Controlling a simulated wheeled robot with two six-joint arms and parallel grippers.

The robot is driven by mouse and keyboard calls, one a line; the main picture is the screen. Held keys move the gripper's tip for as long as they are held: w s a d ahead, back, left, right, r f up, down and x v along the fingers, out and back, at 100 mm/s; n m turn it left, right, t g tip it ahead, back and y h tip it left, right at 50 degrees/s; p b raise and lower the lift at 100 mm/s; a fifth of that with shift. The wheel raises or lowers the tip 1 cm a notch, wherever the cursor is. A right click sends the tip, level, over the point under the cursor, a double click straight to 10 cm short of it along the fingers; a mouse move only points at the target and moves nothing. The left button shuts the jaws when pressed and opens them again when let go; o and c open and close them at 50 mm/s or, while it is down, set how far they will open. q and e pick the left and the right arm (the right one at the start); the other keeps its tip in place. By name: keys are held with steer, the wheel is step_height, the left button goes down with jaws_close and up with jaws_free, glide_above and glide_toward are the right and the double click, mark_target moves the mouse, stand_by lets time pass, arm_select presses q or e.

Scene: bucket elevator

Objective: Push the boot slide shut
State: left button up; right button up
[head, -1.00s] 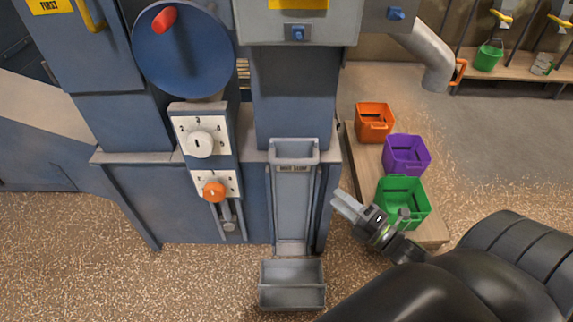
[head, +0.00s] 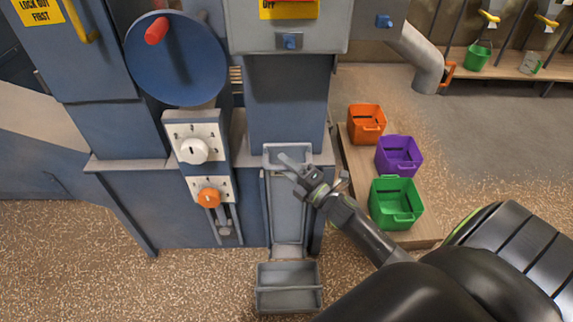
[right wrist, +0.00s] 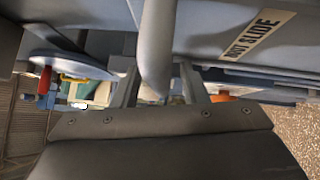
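The boot slide (head: 287,205) is a tall grey plate in a blue housing at the front of the machine. Its grey top rim (head: 287,148) stands out a little; how far open the slide is, I cannot tell. My right gripper (head: 285,166) is in front of its upper part and covers its label in the head view. In the right wrist view the "BOOT SLIDE" label (right wrist: 258,36) is at upper right. A grey bar (right wrist: 156,50) comes down between the slightly parted fingers; contact is not clear. My left gripper is out of view.
A grey bin (head: 288,288) stands on the floor below the slide. Orange (head: 366,124), purple (head: 398,156) and green (head: 396,203) bins stand on a board at right. A dial (head: 194,150) and orange knob (head: 209,197) are left of the slide.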

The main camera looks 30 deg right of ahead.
mark_target(287, 182)
steer(key=shift+w, duration=0.15)
steer(key=shift+c, duration=0.3)
jaws_close()
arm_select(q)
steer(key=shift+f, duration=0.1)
